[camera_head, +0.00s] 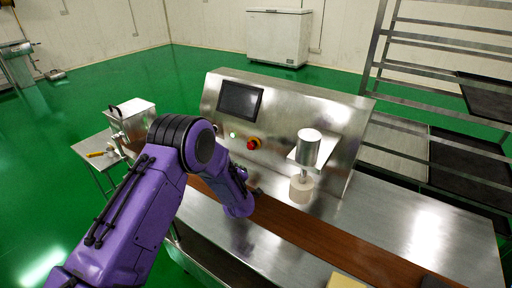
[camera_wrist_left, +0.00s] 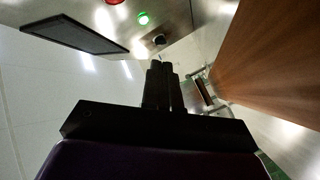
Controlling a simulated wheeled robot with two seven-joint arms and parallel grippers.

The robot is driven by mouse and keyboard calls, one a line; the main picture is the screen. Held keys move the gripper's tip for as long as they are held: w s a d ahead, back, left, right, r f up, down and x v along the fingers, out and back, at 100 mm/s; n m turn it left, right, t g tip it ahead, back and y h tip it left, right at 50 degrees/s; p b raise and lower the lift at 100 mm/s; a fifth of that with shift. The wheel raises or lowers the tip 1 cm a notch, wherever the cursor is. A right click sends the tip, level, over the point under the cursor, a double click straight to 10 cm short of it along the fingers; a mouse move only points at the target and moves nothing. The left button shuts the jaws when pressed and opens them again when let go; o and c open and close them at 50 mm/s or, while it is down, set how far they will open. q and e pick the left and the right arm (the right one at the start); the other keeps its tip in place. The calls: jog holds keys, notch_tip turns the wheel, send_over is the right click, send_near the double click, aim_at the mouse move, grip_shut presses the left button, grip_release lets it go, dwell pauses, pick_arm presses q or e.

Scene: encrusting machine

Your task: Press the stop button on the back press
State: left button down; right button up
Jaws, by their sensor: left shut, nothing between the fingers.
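The press (camera_head: 290,105) is a brushed-metal machine with a sloped front panel. The left wrist view shows the red button (camera_wrist_left: 114,2) cut off by the top edge, the green button (camera_wrist_left: 144,18) and a dark round button (camera_wrist_left: 158,40). No labels are readable. My left gripper (camera_wrist_left: 165,66) is shut and empty, its fingertips just below the dark button in that view. I cannot tell whether they touch it. My forearm hides the gripper in the head view. My right gripper is not seen.
A metal cylinder (camera_head: 309,147) juts out at the right above a pale round piece (camera_head: 301,188). A brown belt (camera_head: 310,232) runs along the front. A small table (camera_head: 95,160) stands at the left.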

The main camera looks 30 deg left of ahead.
aim_at(250, 146)
pick_arm(q)
jog(key=w+d+b, duration=0.1)
jog(key=w+b, duration=0.4)
jog(key=w, duration=0.3)
jog(key=shift+r, duration=0.3)
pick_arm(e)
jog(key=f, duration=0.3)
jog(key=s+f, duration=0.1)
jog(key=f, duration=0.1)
pick_arm(q)
jog(key=shift+d, duration=0.1)
dwell(1.4)
jog(key=shift+w+b, duration=0.45)
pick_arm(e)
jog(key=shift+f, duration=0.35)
